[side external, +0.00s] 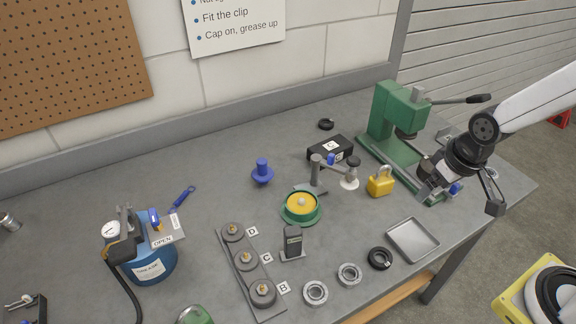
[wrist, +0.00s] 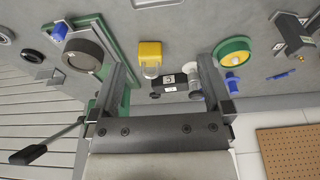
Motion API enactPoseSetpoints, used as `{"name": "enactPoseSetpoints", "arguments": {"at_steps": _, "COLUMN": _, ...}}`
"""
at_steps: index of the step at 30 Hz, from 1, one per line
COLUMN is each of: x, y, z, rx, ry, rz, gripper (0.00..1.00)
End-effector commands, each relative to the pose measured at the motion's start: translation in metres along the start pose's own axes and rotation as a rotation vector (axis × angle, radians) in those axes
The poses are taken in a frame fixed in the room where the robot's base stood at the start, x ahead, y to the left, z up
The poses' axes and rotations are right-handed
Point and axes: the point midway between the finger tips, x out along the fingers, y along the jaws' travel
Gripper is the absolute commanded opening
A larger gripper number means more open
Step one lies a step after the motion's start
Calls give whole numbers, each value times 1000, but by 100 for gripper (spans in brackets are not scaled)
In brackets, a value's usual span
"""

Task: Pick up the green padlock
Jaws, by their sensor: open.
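The only padlock I see is yellow, with a grey shackle; I see no green one. This yellow padlock (side external: 380,185) stands on the bench in front of the green press, and it also shows in the wrist view (wrist: 150,50). My gripper (side external: 462,198) is open and empty, to the right of the padlock and beside the press. In the wrist view the padlock appears between the two fingers of my gripper (wrist: 158,78) but beyond them, not touched.
The green press (side external: 386,115) with its lever stands behind the padlock. A black box (side external: 330,150), a small grey stand (side external: 316,175) and a green-and-yellow dish (side external: 301,207) are left of it. A metal tray (side external: 412,240) lies in front. A blue tank (side external: 150,262) stands far left.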

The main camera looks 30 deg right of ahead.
Motion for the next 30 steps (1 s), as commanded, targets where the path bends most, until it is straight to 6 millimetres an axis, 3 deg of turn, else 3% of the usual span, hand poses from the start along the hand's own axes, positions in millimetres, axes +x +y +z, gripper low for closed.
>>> {"name": "enactPoseSetpoints", "arguments": {"at_steps": 8, "x": -4, "y": 0, "z": -2, "rx": 0, "ry": 3, "rz": 0, "gripper": 100}}
{"name": "enactPoseSetpoints", "arguments": {"at_steps": 26, "x": -49, "y": 0, "z": -12, "rx": 0, "ry": 3, "rz": 0, "gripper": 100}}
{"name": "enactPoseSetpoints", "arguments": {"at_steps": 30, "x": -47, "y": -10, "z": -17, "rx": 43, "ry": -19, "rz": -28, "gripper": 100}}
